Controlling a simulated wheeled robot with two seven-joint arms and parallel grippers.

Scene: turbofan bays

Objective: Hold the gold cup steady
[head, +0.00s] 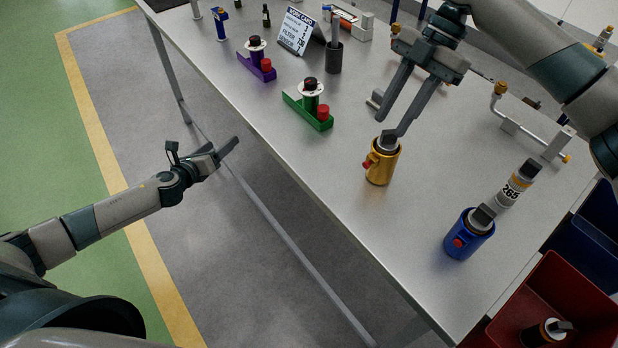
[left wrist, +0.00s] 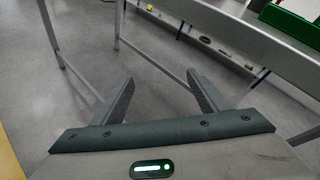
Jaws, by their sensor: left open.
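The gold cup (head: 379,170) stands upright near the front edge of the grey table, with a red button on its side and a dark square-topped part in its mouth. My right gripper (head: 391,127) points down over the cup, its fingers apart and their tips near the dark part. Whether they touch it I cannot tell. My left gripper (head: 230,151) is off the table's front side, above the floor, well to the left of the cup. In the left wrist view its fingers (left wrist: 162,92) are spread with nothing between them.
Green (head: 308,110) and purple (head: 257,65) holders and a work card (head: 296,31) are further back. A red bin (head: 570,290) is at lower right.

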